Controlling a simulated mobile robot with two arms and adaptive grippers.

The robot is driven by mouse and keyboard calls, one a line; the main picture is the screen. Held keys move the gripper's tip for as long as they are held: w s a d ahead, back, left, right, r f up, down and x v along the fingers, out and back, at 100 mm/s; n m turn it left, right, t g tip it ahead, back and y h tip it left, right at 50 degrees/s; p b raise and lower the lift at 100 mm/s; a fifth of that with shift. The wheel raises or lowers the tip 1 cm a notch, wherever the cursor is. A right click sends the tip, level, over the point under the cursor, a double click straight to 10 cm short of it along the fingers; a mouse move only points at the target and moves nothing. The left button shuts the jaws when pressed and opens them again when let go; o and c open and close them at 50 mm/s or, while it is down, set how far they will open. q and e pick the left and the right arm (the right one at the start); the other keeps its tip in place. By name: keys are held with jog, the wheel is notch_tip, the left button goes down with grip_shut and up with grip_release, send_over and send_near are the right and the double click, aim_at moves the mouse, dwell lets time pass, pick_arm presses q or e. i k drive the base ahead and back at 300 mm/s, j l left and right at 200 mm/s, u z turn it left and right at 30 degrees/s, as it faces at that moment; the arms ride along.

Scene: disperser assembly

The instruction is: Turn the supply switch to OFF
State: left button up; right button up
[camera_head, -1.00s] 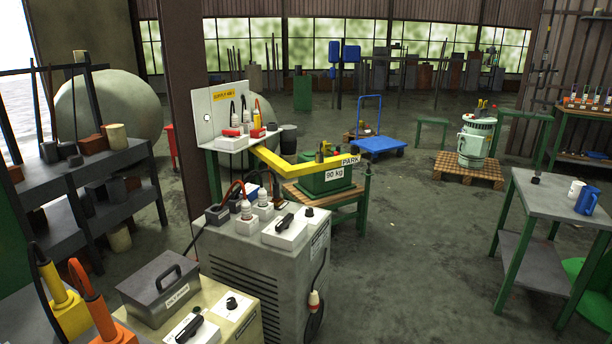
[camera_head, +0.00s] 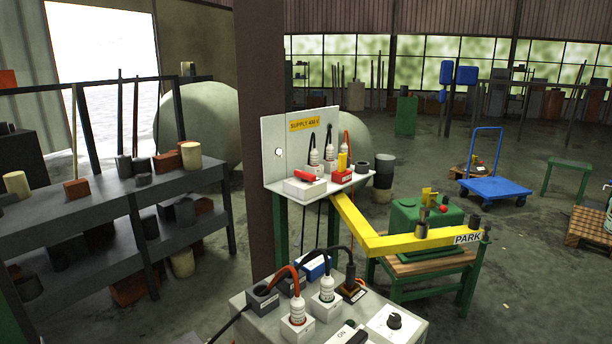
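The supply panel (camera_head: 302,128) is a pale upright board with a yellow SUPPLY label, standing on a green-legged stand left of the picture's middle. On its shelf a white box (camera_head: 304,188) carries a red handle (camera_head: 306,177), which looks like the supply switch. The handle lies slantwise; its ON/OFF marking is too small to read. Beside it is a red block (camera_head: 342,176) with a yellow part on top. Dark-topped plugs (camera_head: 314,158) with cables stand behind. Neither of my grippers is in view.
A grey cabinet (camera_head: 250,312) with plugs, a dial (camera_head: 394,320) and a switch marked ON stands in front of the panel. A yellow PARK arm (camera_head: 400,241) reaches right from the stand over a wooden-topped table. Shelves (camera_head: 62,220) fill the left.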

aim_at(305, 177)
jog(key=i+l+u, duration=0.1)
jog(key=i+l, duration=0.15)
jog(key=l, duration=0.15)
jog(key=i+l+u, duration=0.1)
jog(key=l, duration=0.35)
jog(key=i+l+u, duration=0.1)
jog(key=i+l, duration=0.2)
jog(key=l, duration=0.15)
jog(key=i+l+u, duration=0.1)
jog(key=l, duration=0.35)
jog(key=i+l+u, duration=0.1)
jog(key=i+l, duration=0.15)
jog(key=l, duration=0.25)
jog(key=i+l+u, duration=0.15)
jog(key=l, duration=0.3)
jog(key=i+l+u, duration=0.1)
jog(key=l, duration=0.4)
jog(key=i+l+u, duration=0.1)
jog(key=l, duration=0.4)
